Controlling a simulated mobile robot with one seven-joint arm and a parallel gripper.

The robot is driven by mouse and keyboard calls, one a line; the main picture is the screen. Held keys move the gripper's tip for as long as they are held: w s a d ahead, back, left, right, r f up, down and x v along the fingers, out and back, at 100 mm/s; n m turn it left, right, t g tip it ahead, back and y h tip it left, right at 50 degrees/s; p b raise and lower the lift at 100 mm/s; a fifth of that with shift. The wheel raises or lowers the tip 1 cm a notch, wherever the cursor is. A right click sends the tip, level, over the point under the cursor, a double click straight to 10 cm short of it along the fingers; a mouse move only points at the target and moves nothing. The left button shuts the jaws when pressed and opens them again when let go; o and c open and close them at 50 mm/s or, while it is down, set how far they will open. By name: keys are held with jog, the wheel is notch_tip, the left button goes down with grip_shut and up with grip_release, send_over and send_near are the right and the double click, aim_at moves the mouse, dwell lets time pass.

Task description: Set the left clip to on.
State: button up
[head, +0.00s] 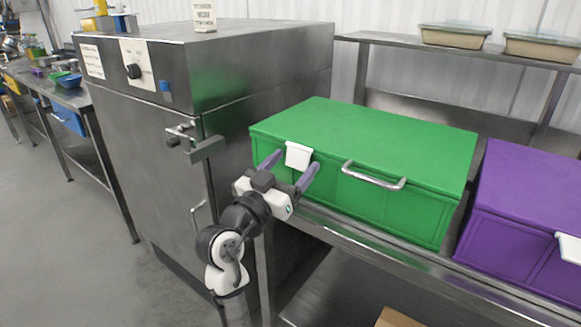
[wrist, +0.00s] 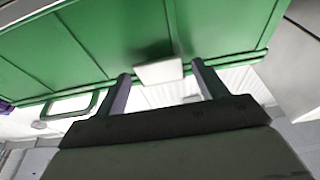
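A white clip (head: 298,155) sits at the top front edge of the green box (head: 350,205), left of the box's metal handle (head: 373,176). The lid of the green box looks closed. My gripper (head: 291,163) is in front of this clip with its two grey fingers spread apart, one on each side. In the wrist view, the white clip (wrist: 158,72) shows between and just beyond the open fingers (wrist: 161,75). I see nothing held. Whether the fingers touch the clip, and whether the clip is latched, I cannot tell.
A purple box (head: 525,215) with its own white clip (head: 568,247) stands to the right on the same metal table (head: 400,262). A large steel cabinet (head: 150,150) stands close on the left. Lidded trays (head: 455,36) sit on a shelf behind. Open floor lies at the front left.

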jog(key=b+v, duration=0.3)
jog(key=v, duration=1)
jog(key=shift+s+a, duration=0.2)
jog(key=shift+s, duration=0.15)
jog(key=shift+f, duration=0.1)
